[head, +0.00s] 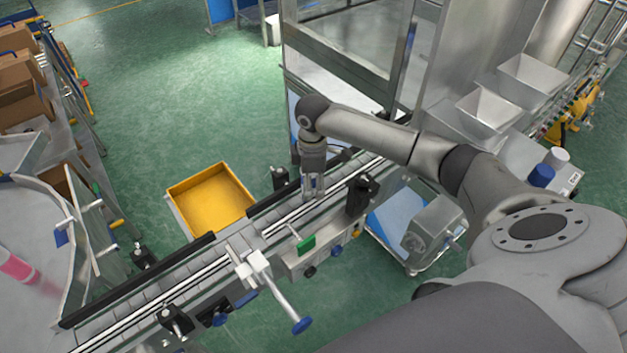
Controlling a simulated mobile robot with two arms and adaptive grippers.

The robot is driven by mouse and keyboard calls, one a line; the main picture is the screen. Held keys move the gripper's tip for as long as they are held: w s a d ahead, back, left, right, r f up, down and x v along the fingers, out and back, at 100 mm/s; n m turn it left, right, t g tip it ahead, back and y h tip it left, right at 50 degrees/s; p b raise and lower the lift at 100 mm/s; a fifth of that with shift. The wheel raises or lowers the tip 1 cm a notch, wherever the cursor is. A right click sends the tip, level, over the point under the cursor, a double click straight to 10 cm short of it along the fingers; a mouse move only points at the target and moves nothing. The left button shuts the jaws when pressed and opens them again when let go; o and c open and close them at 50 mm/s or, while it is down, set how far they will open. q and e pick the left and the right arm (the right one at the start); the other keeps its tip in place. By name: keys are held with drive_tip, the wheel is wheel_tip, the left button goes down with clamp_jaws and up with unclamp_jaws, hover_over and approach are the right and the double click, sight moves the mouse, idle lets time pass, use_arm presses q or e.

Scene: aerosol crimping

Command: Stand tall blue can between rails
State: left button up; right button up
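My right gripper (313,187) points down over the conveyor (190,285), between its side rails, near the conveyor's far end. Its fingers are small and seen from behind and above, so I cannot tell whether they are open or shut or hold anything. I cannot make out a tall blue can between the rails; if one is at the fingers, it is hidden. My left gripper is not in view.
A yellow bin (211,198) stands left of the conveyor. A white clamp with a blue-knobbed rod (262,275) crosses the belt nearer to me. A machine cabinet (345,50) stands behind the gripper. A blue round object (541,175) sits at right. A pink object (18,268) is far left.

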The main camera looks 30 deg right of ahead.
drive_tip(key=shift+s+f, duration=0.3)
drive_tip(key=shift+f, duration=0.1)
drive_tip(key=shift+r, duration=0.2)
drive_tip(key=r, duration=1.2)
drive_tip(key=shift+w+r, duration=0.2)
drive_tip(key=shift+w, duration=0.05)
drive_tip(key=shift+s, duration=0.1)
